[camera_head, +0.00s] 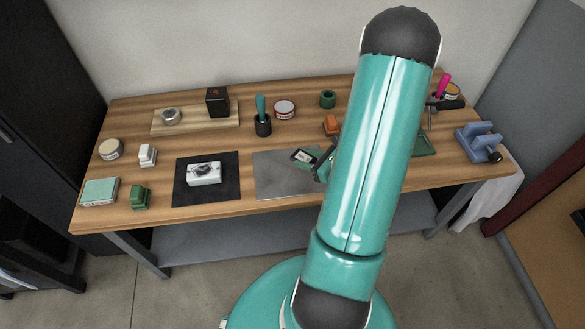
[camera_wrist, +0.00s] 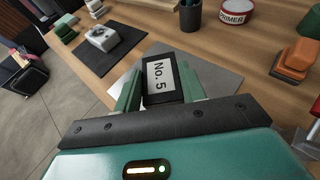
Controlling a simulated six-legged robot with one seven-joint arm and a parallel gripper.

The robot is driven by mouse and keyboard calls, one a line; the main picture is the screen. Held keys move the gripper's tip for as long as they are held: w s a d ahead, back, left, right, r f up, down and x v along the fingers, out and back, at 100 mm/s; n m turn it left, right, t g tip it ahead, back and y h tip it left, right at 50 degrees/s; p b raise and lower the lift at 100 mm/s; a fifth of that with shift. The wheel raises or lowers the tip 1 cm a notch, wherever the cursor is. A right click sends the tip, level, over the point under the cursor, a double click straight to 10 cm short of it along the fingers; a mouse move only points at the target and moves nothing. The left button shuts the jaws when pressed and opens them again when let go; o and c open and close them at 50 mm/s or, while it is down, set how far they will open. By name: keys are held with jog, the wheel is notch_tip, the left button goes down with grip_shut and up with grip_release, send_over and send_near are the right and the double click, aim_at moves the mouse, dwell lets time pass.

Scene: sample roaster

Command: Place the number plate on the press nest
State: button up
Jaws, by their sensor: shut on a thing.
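The number plate (camera_wrist: 160,76) is a small dark-framed plate with a white face reading "No. 5". My gripper (camera_wrist: 160,90) is shut on it, with a green finger on either side. In the head view the plate (camera_head: 303,156) shows above the grey sheet (camera_head: 272,183), with my gripper (camera_head: 318,163) partly hidden by my arm. A white block with a grey round top (camera_head: 204,174), possibly the press nest, sits on a black mat (camera_head: 186,199) left of the plate. It also shows at upper left in the wrist view (camera_wrist: 101,39).
A dark cup with a teal-handled tool (camera_head: 263,125), a round tin (camera_head: 285,109) and an orange block (camera_head: 331,124) stand behind the sheet. Green and white stamps and a green box (camera_head: 99,191) stand at left. A blue fixture (camera_head: 478,142) is at right. My arm hides part of the bench.

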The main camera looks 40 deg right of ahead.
send_over(293, 173)
jog(key=f, duration=0.5)
jog(key=shift+s+d+f, duration=0.1)
jog(key=shift+s+f, duration=0.15)
jog(key=shift+f, duration=0.05)
jog(key=shift+w+f, duration=0.2)
jog(key=shift+f, duration=1.5)
jog(key=shift+f, duration=0.15)
jog(key=o, duration=1.1)
